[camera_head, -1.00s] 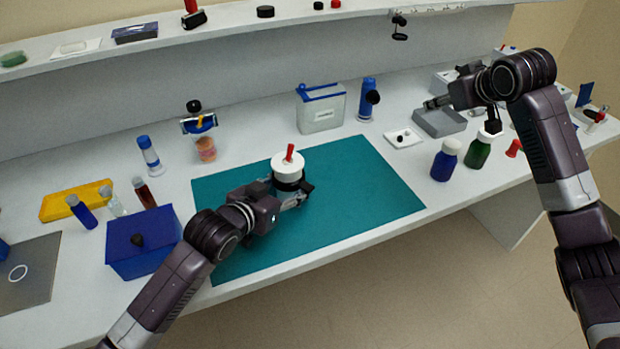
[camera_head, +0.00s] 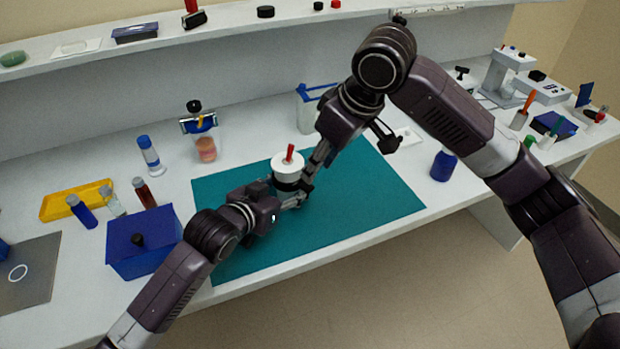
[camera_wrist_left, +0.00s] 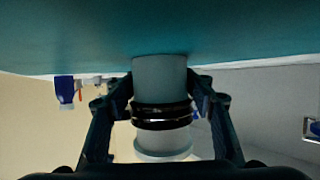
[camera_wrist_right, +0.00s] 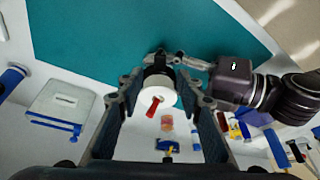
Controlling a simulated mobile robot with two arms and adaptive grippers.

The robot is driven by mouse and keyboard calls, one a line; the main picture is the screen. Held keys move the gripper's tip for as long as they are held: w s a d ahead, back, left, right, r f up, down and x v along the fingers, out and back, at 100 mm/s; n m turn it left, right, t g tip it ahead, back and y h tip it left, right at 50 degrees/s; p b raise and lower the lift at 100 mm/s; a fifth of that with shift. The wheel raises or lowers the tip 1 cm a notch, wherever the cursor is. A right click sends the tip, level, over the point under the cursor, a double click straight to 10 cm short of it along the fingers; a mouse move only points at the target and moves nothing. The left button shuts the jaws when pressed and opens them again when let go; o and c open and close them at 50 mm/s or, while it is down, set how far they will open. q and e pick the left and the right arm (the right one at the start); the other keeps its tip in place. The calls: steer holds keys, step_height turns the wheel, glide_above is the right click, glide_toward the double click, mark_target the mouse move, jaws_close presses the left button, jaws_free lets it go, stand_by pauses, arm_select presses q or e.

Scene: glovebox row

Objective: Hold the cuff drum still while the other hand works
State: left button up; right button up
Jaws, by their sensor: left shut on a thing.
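The cuff drum (camera_head: 287,168) stands upright on the teal mat (camera_head: 375,200), with a white top, a black band and a red peg. My left gripper (camera_head: 291,194) is shut on it. The left wrist view shows the fingers on both sides of the drum's black band (camera_wrist_left: 162,116). My right gripper (camera_head: 314,168) is just right of the drum's top. In the right wrist view its fingers (camera_wrist_right: 160,88) are spread, with the white top and red peg between them in the picture. Whether they touch the drum I cannot tell.
A blue box (camera_head: 143,250) is left of the mat, near my left arm. A yellow tray (camera_head: 75,200) and small vials are farther left. A white, blue-trimmed container (camera_head: 308,112) is behind the mat, partly hidden by my right arm. A blue bottle (camera_head: 443,165) is to the right.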

mark_target(306, 185)
steer(key=x, duration=0.6)
steer(key=shift+w+a+f, duration=0.1)
steer(key=shift+w+f, duration=0.1)
jaws_close()
